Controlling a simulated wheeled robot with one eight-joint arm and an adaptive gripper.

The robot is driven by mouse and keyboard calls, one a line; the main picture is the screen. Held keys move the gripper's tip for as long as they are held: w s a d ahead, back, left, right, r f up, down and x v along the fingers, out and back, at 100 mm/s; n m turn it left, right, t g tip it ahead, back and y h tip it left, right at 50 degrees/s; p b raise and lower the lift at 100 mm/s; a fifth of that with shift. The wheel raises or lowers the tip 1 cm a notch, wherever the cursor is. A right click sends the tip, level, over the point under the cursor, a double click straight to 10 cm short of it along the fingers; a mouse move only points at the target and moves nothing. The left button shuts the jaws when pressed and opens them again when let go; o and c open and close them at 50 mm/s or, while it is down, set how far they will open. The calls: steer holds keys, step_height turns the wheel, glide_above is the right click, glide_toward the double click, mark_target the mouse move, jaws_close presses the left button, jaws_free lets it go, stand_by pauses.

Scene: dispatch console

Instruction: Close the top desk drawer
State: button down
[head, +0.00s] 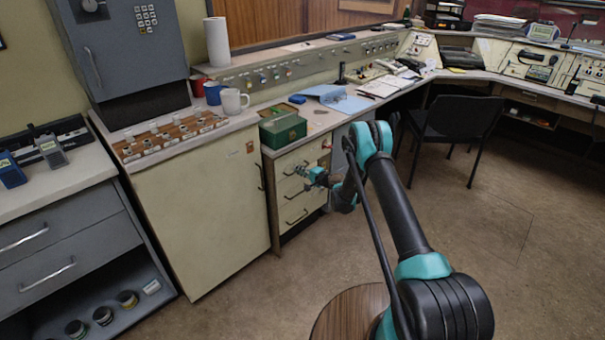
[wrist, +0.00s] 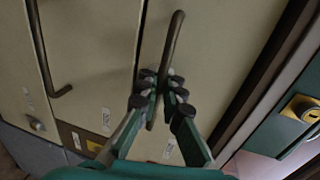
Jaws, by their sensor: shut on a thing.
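The desk drawer unit (head: 305,190) stands below the counter, left of centre in the head view, with cream drawer fronts one above another. My gripper (head: 306,174) is at the top drawer's front (head: 288,161). In the wrist view my gripper (wrist: 164,88) is shut on the top drawer's bar handle (wrist: 175,40), with a finger on each side. The handle of the drawer below (wrist: 45,60) shows to the left there. The top drawer looks close to flush with its neighbours, but I cannot tell whether a small gap remains. The drawer's inside is hidden.
A green box (head: 283,129) with a yellow latch (wrist: 302,108) stands on the counter above the drawers. A cream cabinet (head: 205,205) stands to the left. A black chair (head: 458,122) is to the right. The floor in front is mostly clear; a round wooden top (head: 345,312) is near.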

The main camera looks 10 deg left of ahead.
steer(key=shift+w+a, duration=0.1)
steer(key=shift+w, duration=0.05)
steer(key=c, duration=1.9)
jaws_free()
steer(key=shift+a, duration=0.1)
steer(key=shift+c, duration=0.2)
steer(key=v, duration=0.7)
steer(key=shift+d, duration=0.25)
steer(key=s+d+r+n+g+h, duration=0.1)
steer(key=s+d+r+n+h, duration=0.25)
steer(key=r, duration=0.85)
steer(key=s+d+r+n+g+h, duration=0.2)
steer(key=s+d+r, duration=0.7)
steer(key=s, duration=0.4)
steer(key=s+d+h, duration=0.2)
steer(key=s+d, duration=0.4)
steer(key=s, duration=0.5)
steer(key=s+d+n+g+h, duration=0.1)
steer(key=s+d+h, duration=0.1)
steer(key=s+d, duration=0.4)
steer(key=s+d+n+g+h, duration=0.1)
steer(key=s+d, duration=0.5)
steer(key=s, duration=1)
steer(key=shift+s+d+f+h, duration=0.25)
steer(key=shift+f+h, duration=0.1)
steer(key=shift+h, duration=0.5)
